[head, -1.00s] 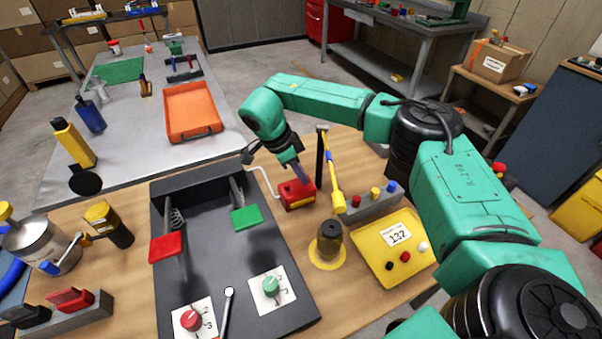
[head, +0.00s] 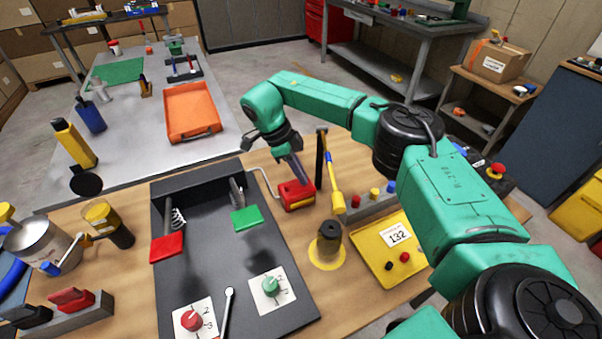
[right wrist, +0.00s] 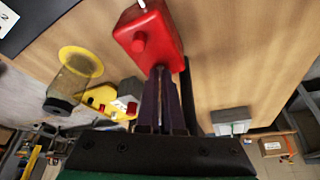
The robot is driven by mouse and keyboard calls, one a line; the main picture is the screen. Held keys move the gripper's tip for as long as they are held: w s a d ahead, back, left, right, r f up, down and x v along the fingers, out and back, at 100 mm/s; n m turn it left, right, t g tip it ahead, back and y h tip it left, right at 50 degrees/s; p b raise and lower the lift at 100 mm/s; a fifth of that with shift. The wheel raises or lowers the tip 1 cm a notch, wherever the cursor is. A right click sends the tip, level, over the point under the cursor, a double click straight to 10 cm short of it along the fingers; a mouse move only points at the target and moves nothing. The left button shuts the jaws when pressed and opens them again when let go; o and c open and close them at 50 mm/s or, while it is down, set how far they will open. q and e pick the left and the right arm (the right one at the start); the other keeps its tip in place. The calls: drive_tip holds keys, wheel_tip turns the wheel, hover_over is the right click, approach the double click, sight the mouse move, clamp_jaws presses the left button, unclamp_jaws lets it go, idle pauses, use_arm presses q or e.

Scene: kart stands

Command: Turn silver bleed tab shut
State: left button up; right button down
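A red block-shaped unit (head: 297,193) stands on the wooden bench, with a thin silver crank rod (head: 262,181) at its left. It also shows in the right wrist view (right wrist: 148,38), with a round red knob on its face. My right gripper (head: 300,178) points down at the unit's far top edge. In the right wrist view its two dark purple fingers (right wrist: 160,72) lie close together, their tips at the unit's edge. I cannot make out a silver bleed tab; the fingers may hide it. My left gripper is not in view.
A black pedal tray (head: 215,240) is to the left. A yellow-handled hammer (head: 336,180) stands close right of the red unit. A dark cylinder (head: 329,240) on a yellow disc and a yellow box (head: 385,262) are nearer.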

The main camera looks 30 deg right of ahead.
drive_tip(key=m, duration=0.2)
drive_tip(key=m+y, duration=0.1)
drive_tip(key=m+g, duration=0.1)
drive_tip(key=m, duration=0.1)
drive_tip(key=shift+w+d+r+m+y, duration=0.2)
drive_tip(key=shift+w+m+y, duration=0.1)
drive_tip(key=shift+y, duration=0.1)
drive_tip(key=m, duration=0.2)
drive_tip(key=m+y, duration=0.1)
drive_tip(key=m, duration=0.1)
drive_tip(key=shift+d+m+g+y, duration=0.2)
drive_tip(key=shift+m+g+y, duration=0.1)
drive_tip(key=shift+g, duration=0.1)
drive_tip(key=c, duration=1.1)
unclamp_jaws()
drive_tip(key=shift+f, duration=0.1)
drive_tip(key=shift+o, duration=0.2)
drive_tip(key=shift+p, duration=0.3)
